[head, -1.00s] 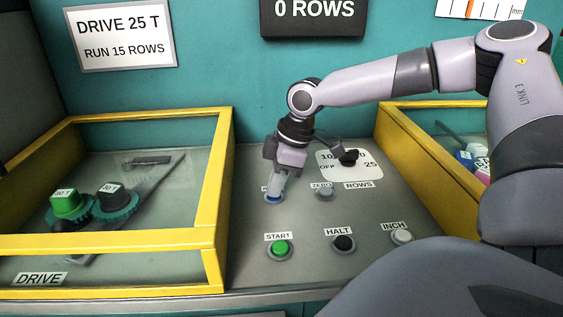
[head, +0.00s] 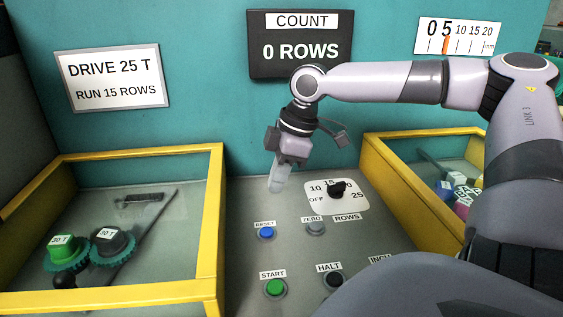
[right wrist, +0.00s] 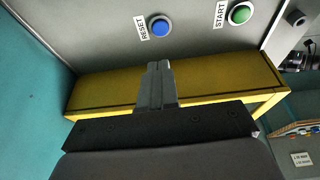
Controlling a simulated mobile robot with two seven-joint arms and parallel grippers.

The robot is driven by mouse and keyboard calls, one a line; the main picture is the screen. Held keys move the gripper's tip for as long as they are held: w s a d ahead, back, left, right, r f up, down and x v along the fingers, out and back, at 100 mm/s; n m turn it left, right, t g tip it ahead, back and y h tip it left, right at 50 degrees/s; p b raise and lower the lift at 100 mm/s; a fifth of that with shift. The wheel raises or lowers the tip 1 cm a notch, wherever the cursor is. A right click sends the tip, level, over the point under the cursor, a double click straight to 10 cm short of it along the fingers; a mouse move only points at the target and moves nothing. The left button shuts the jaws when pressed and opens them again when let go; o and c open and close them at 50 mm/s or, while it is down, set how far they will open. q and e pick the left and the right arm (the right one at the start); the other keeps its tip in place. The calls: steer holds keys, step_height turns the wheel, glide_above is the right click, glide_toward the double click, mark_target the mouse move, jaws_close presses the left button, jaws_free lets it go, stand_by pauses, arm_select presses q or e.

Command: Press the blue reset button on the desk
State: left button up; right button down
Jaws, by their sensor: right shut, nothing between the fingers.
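The blue reset button (head: 266,232) sits on the grey desk panel under a RESET label, above the green start button. It also shows in the right wrist view (right wrist: 160,26), just beyond the fingertips. My right gripper (head: 275,187) is shut and empty. It hangs above the panel, behind and above the blue button in the head view, and is apart from it. In the right wrist view its closed fingers (right wrist: 155,68) point toward the button. My left gripper is not in view.
The green start button (head: 275,287), black halt button (head: 334,280), grey zero button (head: 315,228) and rows dial (head: 337,189) are close by. Yellow-framed bays stand left (head: 215,240) and right (head: 385,180). The count display (head: 300,52) reads 0 ROWS.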

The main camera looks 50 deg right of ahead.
steer(key=shift+v, duration=1.45)
